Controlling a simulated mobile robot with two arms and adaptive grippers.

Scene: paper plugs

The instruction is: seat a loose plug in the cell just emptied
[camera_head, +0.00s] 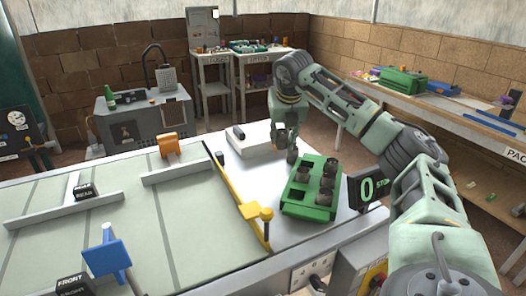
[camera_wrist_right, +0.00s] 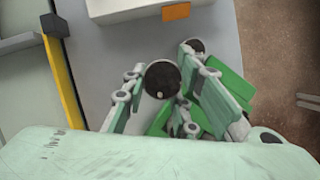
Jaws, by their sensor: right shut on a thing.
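A green tray (camera_head: 290,208) stands on the pale table with several dark round plugs (camera_head: 327,183) in its cells. A dark square opening at its near left looks like an empty cell (camera_head: 297,195). My right gripper (camera_head: 288,147) is above the table just behind the tray's far left corner. In the wrist view its fingers (camera_wrist_right: 165,92) are shut on a dark round plug (camera_wrist_right: 161,79). Another dark plug (camera_wrist_right: 194,45) shows beyond the right finger, partly hidden. The fingers also cover much of the tray (camera_wrist_right: 235,84) there. My left gripper is not in view.
A white box (camera_head: 254,144) with a dark thing on it stands left of my right gripper.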

